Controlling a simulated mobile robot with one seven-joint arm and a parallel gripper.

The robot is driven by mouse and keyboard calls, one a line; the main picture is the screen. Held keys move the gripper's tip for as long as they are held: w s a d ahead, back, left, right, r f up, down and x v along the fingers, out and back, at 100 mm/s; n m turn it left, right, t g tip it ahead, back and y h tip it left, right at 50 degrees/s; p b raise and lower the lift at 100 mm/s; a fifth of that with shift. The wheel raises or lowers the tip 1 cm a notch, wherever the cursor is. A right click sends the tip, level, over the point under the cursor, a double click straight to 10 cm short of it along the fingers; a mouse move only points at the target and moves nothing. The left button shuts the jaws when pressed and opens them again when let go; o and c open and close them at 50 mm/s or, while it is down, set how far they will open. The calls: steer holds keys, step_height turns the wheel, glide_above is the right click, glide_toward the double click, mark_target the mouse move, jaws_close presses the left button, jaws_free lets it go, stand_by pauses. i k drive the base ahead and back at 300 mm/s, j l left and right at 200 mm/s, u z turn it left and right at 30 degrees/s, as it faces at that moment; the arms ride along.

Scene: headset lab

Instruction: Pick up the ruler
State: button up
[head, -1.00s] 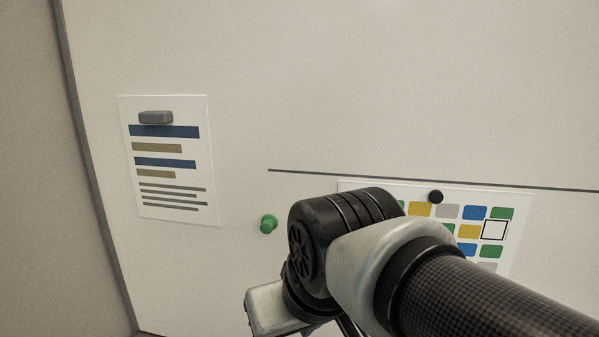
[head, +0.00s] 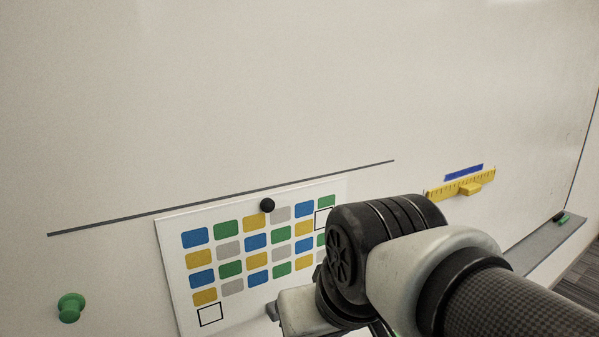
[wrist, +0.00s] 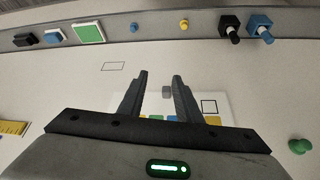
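The yellow ruler (head: 460,187) is on the whiteboard at the right in the head view. It has dark tick marks and a small yellow block on its front. Part of it also shows at the left edge of the wrist view (wrist: 12,128). My gripper (wrist: 159,76) is open, with two dark fingers apart and nothing between them. It is in front of the board near the colored-square chart, well away from the ruler. In the head view my arm hides the fingers.
A blue strip (head: 463,172) is just above the ruler. The chart (head: 175,262) hangs under a black magnet (head: 267,205). A green magnet (head: 70,307) is at left. The board's tray (head: 545,245) holds markers, a green-faced block (wrist: 89,32) and other items.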

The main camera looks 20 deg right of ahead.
mark_target(470, 185)
steer(key=z, duration=1.45)
